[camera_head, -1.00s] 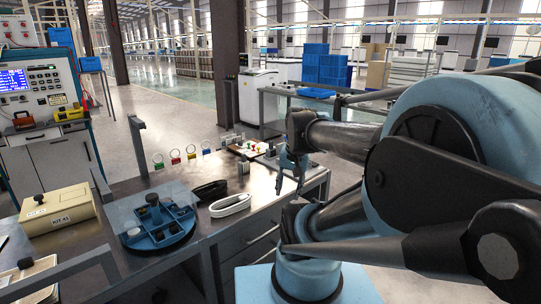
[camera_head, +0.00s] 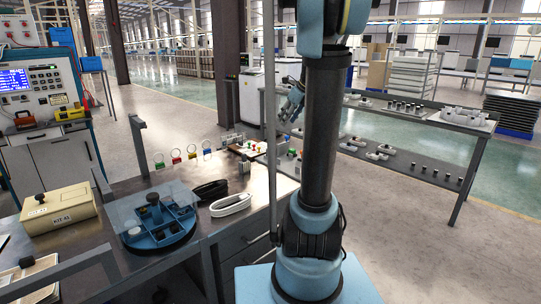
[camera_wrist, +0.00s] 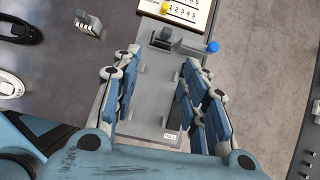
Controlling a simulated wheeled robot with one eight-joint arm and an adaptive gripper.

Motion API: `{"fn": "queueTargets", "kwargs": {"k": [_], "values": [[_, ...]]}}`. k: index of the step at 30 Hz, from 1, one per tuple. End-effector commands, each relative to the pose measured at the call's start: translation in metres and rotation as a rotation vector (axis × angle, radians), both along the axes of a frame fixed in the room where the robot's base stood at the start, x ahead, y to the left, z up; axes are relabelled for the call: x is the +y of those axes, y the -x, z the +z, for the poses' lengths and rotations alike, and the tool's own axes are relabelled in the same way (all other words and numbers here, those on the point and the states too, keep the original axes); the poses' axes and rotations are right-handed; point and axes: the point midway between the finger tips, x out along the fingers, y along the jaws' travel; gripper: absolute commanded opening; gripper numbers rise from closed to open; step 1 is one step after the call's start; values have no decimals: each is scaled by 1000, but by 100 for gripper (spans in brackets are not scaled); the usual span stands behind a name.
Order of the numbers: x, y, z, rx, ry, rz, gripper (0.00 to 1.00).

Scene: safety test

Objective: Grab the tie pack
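No thing is clearly labelled as the tie pack. A black looped bundle (camera_head: 210,189) and a white looped bundle (camera_head: 231,204) lie side by side on the dark workbench. They also show at the left edge of the wrist view, the black bundle (camera_wrist: 20,28) above the white bundle (camera_wrist: 10,86), which is partly cut off. My gripper (camera_head: 291,104) is raised beyond the bundles, to their upper right in the head view. In the wrist view my gripper (camera_wrist: 158,82) has its fingers wide apart with nothing held, above a grey fixture plate (camera_wrist: 150,112).
A blue round tray (camera_head: 160,236) under a clear cover and a beige kit box (camera_head: 58,209) stand on the bench. A small metal block (camera_wrist: 88,24) lies near the grey plate. Coloured ring tags (camera_head: 176,156) line the bench. A shelf rack (camera_head: 420,115) stands right.

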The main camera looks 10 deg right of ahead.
Motion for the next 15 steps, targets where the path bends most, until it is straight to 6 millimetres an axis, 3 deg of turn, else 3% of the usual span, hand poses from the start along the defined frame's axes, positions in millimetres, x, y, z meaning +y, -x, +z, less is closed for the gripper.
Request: {"fn": "queueTargets", "kwargs": {"k": [5,15], "values": [[-3,-14,-3,12,-38,-61,40],[14,-39,-50,12,-39,-62,40]]}}
